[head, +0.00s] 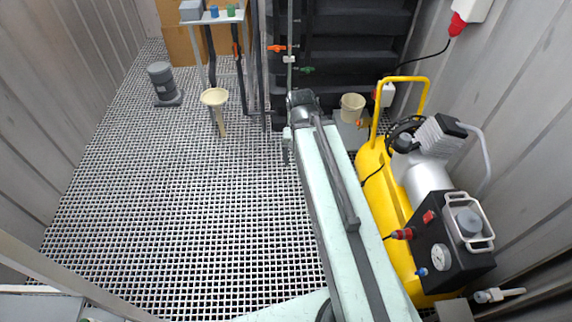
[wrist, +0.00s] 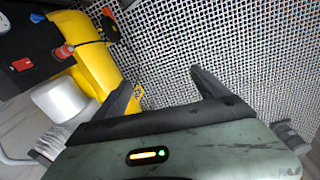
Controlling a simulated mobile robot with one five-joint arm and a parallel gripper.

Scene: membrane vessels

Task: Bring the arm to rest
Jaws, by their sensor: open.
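My gripper (wrist: 163,88) shows in the wrist view with its two dark fingers spread apart. Nothing is between them but the grating floor and the edge of the yellow compressor. In the head view my pale green arm reaches forward from the bottom right to a dark joint near the black shelving. The gripper itself cannot be made out clearly there.
The yellow compressor (head: 372,192) stands close on the right of my arm. A cream bucket (head: 352,107) is beyond the arm. The grating floor (head: 190,220) is clear on the left.

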